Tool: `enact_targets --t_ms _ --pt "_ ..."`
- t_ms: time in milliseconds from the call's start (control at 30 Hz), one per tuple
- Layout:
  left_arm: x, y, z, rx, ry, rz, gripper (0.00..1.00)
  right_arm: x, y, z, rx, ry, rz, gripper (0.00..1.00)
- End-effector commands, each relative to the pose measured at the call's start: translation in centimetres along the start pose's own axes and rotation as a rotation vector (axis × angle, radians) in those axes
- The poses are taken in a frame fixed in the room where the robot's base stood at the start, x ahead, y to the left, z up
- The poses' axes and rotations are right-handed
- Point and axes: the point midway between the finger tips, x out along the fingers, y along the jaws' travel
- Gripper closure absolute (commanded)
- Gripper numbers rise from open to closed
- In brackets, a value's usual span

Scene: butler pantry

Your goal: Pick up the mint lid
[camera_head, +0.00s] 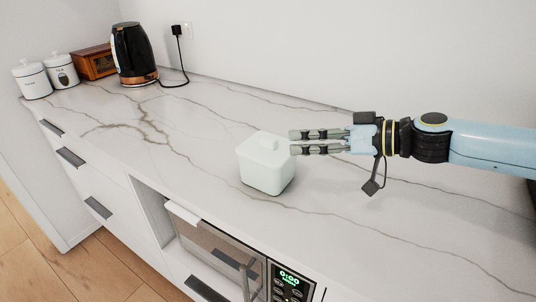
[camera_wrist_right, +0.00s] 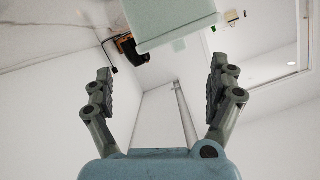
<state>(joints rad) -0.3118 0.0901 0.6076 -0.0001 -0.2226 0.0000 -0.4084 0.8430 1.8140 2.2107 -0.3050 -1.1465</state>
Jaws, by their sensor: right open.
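The mint lid (camera_head: 258,150) is a pale, square cover with a small raised knob (camera_head: 268,143). It sits on a matching pale mint box (camera_head: 266,177) on the counter. My right gripper (camera_head: 291,142) comes in from the right, its two fingers pointing left, with the tips close to the lid's right side. In the right wrist view the gripper (camera_wrist_right: 161,70) is open and nothing is between its fingers. The box (camera_wrist_right: 165,15) shows upside down at the top there, the lid (camera_wrist_right: 180,32) along its lower edge. My left gripper is not in view.
The marbled counter (camera_head: 200,135) is clear around the box. A black kettle (camera_head: 133,50), a wooden bread box (camera_head: 95,62) and two white canisters (camera_head: 62,72) stand at the far left. A microwave (camera_head: 215,245) sits below the counter's front edge. A white wall (camera_head: 330,50) runs behind.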

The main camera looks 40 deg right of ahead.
Motion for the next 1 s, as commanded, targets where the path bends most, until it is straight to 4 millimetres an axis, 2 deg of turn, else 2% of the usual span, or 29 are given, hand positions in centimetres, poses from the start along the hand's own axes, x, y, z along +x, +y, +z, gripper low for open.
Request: enact_targets --t_ms 233,400,567,700,967,1000 --pt "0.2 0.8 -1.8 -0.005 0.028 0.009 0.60 1.1 0.0 0.0 0.002 -0.001 0.004 0.09" --pt "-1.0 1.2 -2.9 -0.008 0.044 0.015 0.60 2.3 -0.3 -0.4 0.005 0.004 0.005 0.09" --pt "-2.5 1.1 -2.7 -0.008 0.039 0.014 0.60 4.4 -0.8 -0.6 0.007 0.003 0.004 0.09" --pt "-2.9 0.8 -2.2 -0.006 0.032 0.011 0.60 6.0 -0.6 -0.3 0.004 0.000 0.004 0.09" --pt "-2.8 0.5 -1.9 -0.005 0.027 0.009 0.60 6.3 -0.6 0.0 0.002 -0.003 0.003 0.09" --pt "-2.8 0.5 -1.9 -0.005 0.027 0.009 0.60 6.3 -0.6 0.0 0.002 -0.003 0.003 0.12"
